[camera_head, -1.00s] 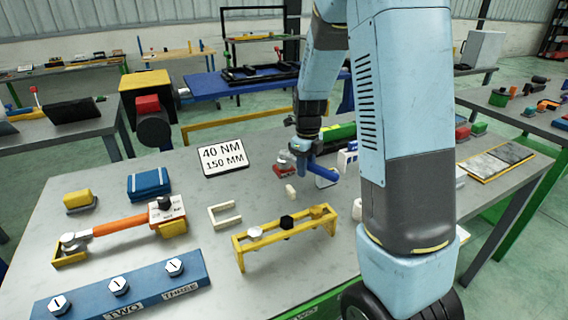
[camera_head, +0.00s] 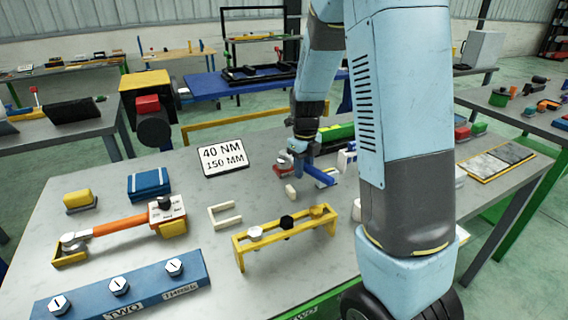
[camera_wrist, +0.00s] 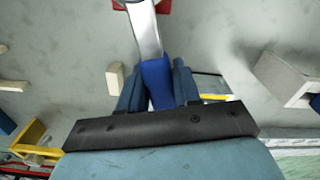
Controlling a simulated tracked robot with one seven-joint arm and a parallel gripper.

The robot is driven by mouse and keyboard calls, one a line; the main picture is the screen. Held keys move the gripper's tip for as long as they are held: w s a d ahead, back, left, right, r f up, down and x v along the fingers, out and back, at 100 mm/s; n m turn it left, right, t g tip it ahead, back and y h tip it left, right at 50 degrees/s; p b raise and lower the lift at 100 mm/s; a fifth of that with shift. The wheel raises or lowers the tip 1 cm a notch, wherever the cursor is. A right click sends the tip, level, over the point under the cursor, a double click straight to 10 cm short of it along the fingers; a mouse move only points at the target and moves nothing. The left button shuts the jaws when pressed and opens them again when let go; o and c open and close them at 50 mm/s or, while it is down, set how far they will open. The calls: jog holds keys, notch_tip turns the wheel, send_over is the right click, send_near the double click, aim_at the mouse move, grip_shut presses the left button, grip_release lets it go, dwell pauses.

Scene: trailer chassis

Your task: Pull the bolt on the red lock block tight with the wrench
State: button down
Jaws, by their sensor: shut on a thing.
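My gripper (camera_head: 307,162) is shut on the blue handle of a wrench (camera_wrist: 157,82), low over the right middle of the bench. In the wrist view the wrench's silver shaft runs from between the fingers up past the top edge, so its jaw end is out of that view. The red lock block (camera_head: 280,171) is small, just left of my gripper in the head view. Red parts also show beside the shaft at the top of the wrist view (camera_wrist: 119,5). A small silver piece sits above the block. I cannot tell whether the wrench is seated on the bolt.
A yellow rack (camera_head: 286,236) with bolts stands in front. An orange-handled torque wrench (camera_head: 122,227) rests on yellow supports at left. A blue bolt bar (camera_head: 120,288), a cream U-shaped piece (camera_head: 224,216) and a "40 NM 150 MM" sign (camera_head: 223,156) are nearby.

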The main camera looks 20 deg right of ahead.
jog(key=shift+w+d+r+n, duration=0.1)
jog(key=shift+w+d+n, duration=0.1)
jog(key=shift+n, duration=0.1)
jog(key=shift+s+r, duration=0.1)
jog(key=shift+r, duration=2.85)
